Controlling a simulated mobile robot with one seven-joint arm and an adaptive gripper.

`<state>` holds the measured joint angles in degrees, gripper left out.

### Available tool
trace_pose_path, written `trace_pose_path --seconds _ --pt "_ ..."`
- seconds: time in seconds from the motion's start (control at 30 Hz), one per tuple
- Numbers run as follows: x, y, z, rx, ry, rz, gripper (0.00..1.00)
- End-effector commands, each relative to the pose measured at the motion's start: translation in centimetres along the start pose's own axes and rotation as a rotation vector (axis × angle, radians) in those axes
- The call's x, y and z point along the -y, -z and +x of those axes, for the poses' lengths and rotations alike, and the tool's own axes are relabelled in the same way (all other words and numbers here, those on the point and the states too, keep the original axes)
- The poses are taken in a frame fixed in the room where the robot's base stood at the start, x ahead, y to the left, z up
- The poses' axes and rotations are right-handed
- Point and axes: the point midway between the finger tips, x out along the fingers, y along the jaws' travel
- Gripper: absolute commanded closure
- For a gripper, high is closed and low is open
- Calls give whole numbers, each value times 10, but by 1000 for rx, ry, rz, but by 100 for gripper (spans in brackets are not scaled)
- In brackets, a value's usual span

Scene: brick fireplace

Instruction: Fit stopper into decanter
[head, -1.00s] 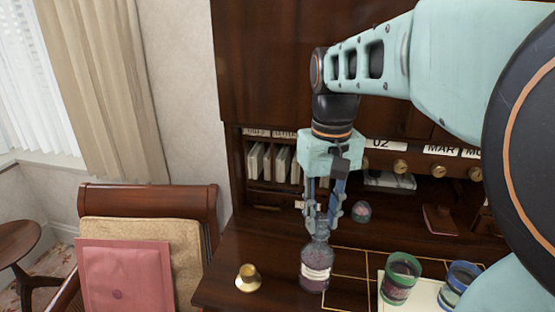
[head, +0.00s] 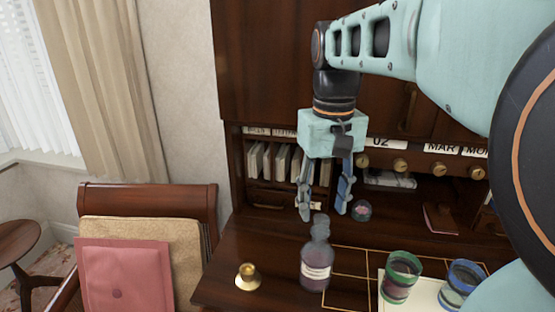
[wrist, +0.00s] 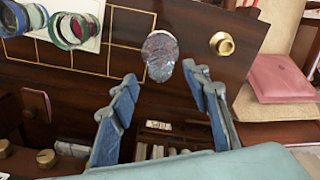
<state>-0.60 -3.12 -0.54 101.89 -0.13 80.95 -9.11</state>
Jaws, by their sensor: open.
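The decanter (head: 316,268) is a dark purplish glass bottle with a pale label, standing upright on the desk. A dark rounded stopper (head: 320,219) shows at the top of its neck and looks upright; how deep it sits is not clear. The wrist view looks down on the stopper and decanter together (wrist: 161,56), and their outlines merge there. My gripper (head: 323,211) is open and empty just above the stopper, pointing down. In the wrist view, its fingertips (wrist: 160,76) are spread apart, with the decanter beyond them.
A brass object (head: 248,278) stands left of the decanter. A green-rimmed glass (head: 400,277) and a blue-rimmed glass (head: 461,285) stand at right. A round glass piece (head: 361,211) lies behind. Desk pigeonholes with brass knobs (head: 400,165) close off the back.

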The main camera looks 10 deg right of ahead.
Motion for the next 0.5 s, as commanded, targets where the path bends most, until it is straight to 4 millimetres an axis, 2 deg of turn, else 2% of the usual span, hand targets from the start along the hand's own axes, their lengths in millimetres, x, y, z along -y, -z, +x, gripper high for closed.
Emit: trace_pose_path --seconds 0.1,0.23,0.5 --pt "0 1 -28 -5 -1 0 56" --pt "0 1 -53 -3 -1 0 56" --pt "0 0 -81 0 0 0 56"
